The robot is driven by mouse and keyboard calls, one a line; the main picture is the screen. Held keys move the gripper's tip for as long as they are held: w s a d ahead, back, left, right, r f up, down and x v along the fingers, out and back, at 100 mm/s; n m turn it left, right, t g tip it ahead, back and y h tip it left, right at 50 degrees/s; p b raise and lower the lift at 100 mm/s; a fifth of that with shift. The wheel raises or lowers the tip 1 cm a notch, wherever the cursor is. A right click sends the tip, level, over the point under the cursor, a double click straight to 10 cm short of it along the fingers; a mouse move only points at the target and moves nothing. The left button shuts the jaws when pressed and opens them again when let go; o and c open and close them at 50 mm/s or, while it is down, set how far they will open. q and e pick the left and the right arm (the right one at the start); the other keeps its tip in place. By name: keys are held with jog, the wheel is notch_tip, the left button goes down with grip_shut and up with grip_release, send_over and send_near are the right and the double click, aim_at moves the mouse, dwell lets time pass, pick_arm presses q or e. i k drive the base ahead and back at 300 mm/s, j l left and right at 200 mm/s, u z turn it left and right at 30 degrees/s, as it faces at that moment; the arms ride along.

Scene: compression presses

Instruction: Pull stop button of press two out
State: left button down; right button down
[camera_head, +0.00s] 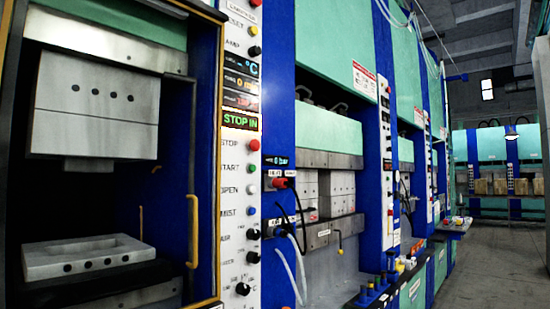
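The nearest press has a white control panel (233,190) with a column of labelled buttons. A red button (253,145) sits beside the label STOP. A dark display (240,121) just above it reads STOP IN in green letters. Below are a green button (252,168) by START, a white one by OPEN and a blue one by MIST. I cannot read a press number, so I cannot tell which press is press two. Neither of my grippers is in view.
The nearest press stands open at left, with a yellow-edged door frame (219,170) and handle (193,230). More blue and green presses (340,140) line up to the right, with hoses and cables hanging. Grey floor (490,260) is clear at right.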

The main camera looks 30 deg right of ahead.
aim_at(254, 146)
jog(key=z, duration=0.85)
